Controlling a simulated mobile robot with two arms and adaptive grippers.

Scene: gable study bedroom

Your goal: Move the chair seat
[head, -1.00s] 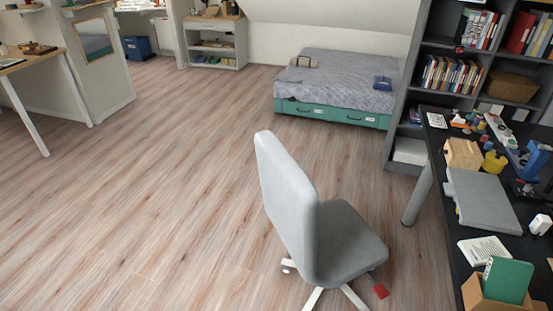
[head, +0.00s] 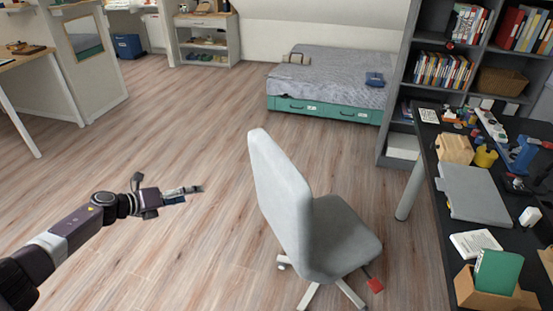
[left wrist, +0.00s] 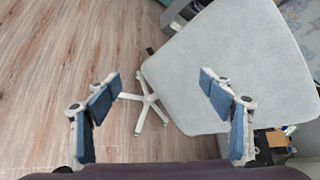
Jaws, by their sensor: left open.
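The chair is grey with a white star base and stands on the wooden floor in the middle of the head view; its seat (head: 338,240) faces right, toward the desk, and its backrest (head: 278,195) stands upright on the left. My left gripper (head: 200,188) is open, to the left of the backrest and apart from it. In the left wrist view the open fingers (left wrist: 160,100) frame part of the backrest (left wrist: 235,65) and the white base (left wrist: 150,103) beyond. A red tab (head: 375,285) shows under the seat's right side. My right gripper is not in view.
A bed (head: 325,85) and a dark bookshelf (head: 400,90) stand behind. The floor left of the chair is clear.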

